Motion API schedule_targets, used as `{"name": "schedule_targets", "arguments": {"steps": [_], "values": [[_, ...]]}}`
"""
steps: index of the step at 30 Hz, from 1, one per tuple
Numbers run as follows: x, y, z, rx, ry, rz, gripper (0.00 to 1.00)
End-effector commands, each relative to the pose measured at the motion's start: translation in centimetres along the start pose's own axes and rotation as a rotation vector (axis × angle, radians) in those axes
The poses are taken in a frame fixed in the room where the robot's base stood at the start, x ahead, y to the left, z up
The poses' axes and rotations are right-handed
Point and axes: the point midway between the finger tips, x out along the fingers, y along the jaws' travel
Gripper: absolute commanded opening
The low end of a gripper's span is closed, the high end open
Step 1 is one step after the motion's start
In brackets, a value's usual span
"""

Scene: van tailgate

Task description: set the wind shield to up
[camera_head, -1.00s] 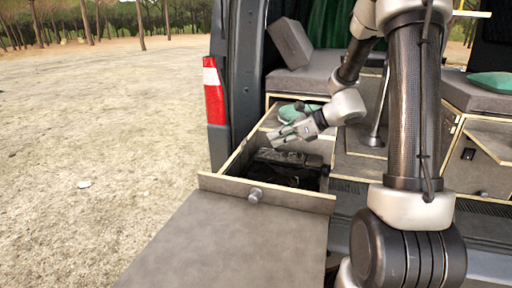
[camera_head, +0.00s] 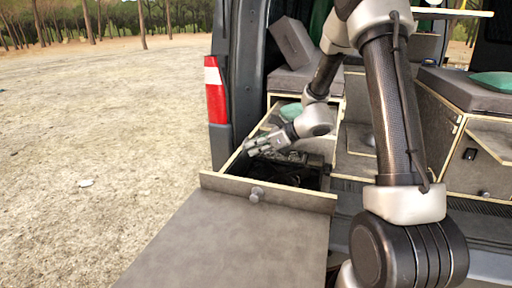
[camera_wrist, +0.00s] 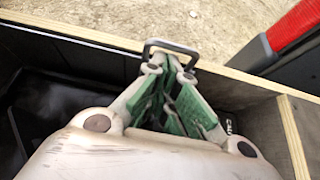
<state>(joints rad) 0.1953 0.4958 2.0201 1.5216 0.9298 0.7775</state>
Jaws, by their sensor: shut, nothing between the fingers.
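My gripper (camera_head: 252,146) is over the open drawer (camera_head: 265,194) at the van's tail. In the wrist view my gripper (camera_wrist: 170,66) has its green-padded fingers together, with nothing between them. Its tips are close to a thin black loop (camera_wrist: 182,46) at the drawer's side wall; I cannot tell if they touch. A dark ribbed panel (camera_wrist: 75,50) stands along that wall and may be the raised wind shield. A black stove-like body (camera_wrist: 50,105) lies in the drawer, partly hidden by my gripper; a few white letters show on its right part.
The drawer's pale wooden rim (camera_wrist: 100,36) runs close beyond my fingertips. A wooden divider (camera_wrist: 292,130) stands at the right in the wrist view. A red and white tail light (camera_head: 214,90) is at the left.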

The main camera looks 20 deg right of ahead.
Motion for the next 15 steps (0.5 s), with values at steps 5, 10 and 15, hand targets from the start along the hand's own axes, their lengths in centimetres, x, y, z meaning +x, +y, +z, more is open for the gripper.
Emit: {"name": "schedule_targets", "arguments": {"steps": [5,10,15], "values": [[-0.3,0.0,0.6,-0.002,-0.001,0.0,0.0],[-2.2,0.1,3.9,-0.008,-0.004,-0.002,0.0],[-4.7,0.2,8.1,-0.008,-0.003,-0.001,0.0]]}}
